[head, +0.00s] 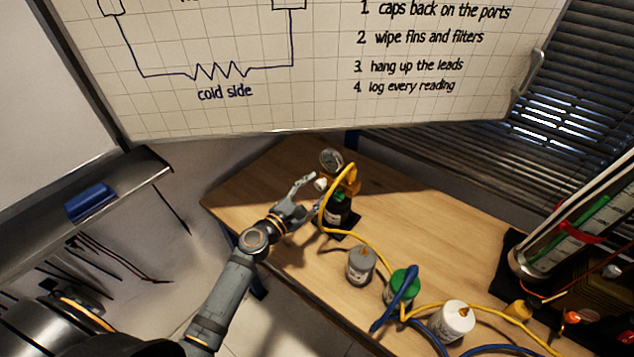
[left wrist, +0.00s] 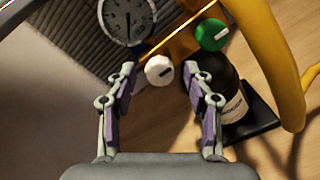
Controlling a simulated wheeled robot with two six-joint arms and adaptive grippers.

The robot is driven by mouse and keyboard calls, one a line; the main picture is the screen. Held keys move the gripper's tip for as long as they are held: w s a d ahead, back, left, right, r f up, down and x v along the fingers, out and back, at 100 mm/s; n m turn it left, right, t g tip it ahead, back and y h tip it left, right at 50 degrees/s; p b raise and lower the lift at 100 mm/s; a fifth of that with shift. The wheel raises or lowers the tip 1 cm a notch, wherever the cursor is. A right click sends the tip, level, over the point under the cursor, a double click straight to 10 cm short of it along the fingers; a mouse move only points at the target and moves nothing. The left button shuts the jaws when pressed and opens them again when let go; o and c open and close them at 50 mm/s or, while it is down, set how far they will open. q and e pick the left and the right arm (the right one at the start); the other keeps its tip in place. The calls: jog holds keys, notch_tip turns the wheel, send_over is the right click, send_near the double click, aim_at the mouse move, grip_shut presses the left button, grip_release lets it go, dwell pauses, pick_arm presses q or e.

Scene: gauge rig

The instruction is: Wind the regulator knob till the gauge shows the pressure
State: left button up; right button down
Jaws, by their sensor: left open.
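A white knob with a dark mark (left wrist: 159,70) sits below the gauge. It shows small in the head view (head: 321,184). A green knob (left wrist: 212,34) is to its right, above a dark bottle (left wrist: 222,90). My left gripper (head: 314,190) is open, its fingertips (left wrist: 160,75) either side of the white knob in the wrist picture; contact cannot be told. My right gripper is not in view.
A yellow hose (head: 372,243) loops from the rig across the table (head: 430,215). A grey canister (head: 361,265), a green-topped canister (head: 402,288) and a white canister (head: 458,320) stand toward the front right. The whiteboard (head: 330,100) hangs behind.

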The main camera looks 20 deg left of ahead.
pick_arm(q)
jog(key=shift+w+d, duration=0.2)
jog(key=shift+w, duration=0.2)
grip_shut()
jog(key=shift+f, duration=0.1)
jog(key=m+b, duration=0.2)
jog(key=m, duration=0.1)
jog(key=shift+f, duration=0.1)
jog(key=shift+m+b, duration=1.55)
jog(key=shift+m, duration=0.75)
